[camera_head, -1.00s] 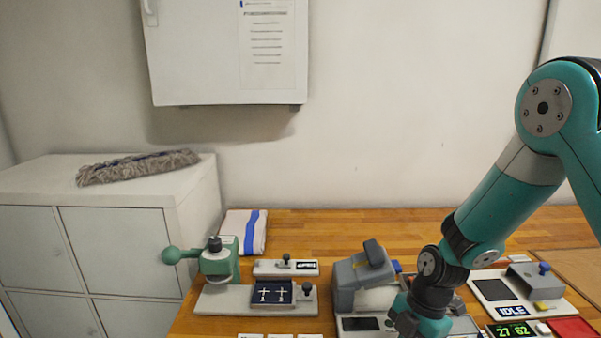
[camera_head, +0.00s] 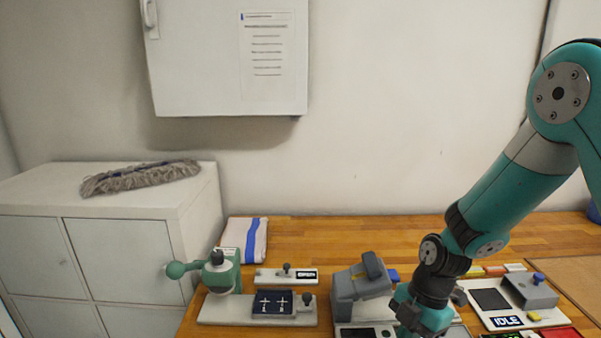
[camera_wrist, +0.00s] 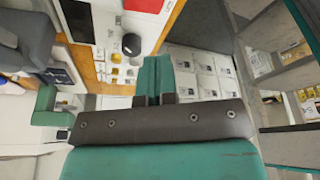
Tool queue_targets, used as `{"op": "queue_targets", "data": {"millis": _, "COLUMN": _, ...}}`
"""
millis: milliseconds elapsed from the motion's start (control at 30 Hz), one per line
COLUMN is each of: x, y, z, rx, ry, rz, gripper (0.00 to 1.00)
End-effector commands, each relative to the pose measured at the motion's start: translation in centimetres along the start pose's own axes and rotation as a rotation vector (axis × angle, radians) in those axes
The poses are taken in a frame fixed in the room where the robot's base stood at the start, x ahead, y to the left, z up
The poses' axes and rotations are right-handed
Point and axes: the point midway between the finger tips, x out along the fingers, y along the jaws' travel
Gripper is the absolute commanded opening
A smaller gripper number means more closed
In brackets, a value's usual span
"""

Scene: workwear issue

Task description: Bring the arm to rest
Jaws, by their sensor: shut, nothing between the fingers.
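My arm comes in from the right in the head view and bends down over the wooden table (camera_head: 310,232). Its wrist end hangs above the front of the table, beside the grey machine, and the fingertips are out of that view. In the wrist view my gripper (camera_wrist: 159,78) shows as two teal fingers side by side, shut with nothing between them.
A grey machine (camera_head: 345,287) stands left of my wrist. Further left are a green lever press (camera_head: 222,272) and a folded striped cloth (camera_head: 242,240). A panel reading IDLE (camera_head: 507,321) lies to the right. A white cabinet (camera_head: 110,190) stands left of the table.

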Motion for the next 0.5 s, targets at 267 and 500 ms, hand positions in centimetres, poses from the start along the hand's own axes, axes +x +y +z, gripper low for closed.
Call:
{"op": "queue_targets", "data": {"millis": 267, "x": -4.2, "y": -0.7, "z": -3.8, "rx": 0.255, "ry": 0.003, "rz": 0.046, "gripper": 0.0}}
{"op": "queue_targets", "data": {"millis": 500, "x": -10.3, "y": -5.6, "z": -11.7, "rx": 0.819, "ry": 0.054, "rz": 0.109, "gripper": 0.0}}
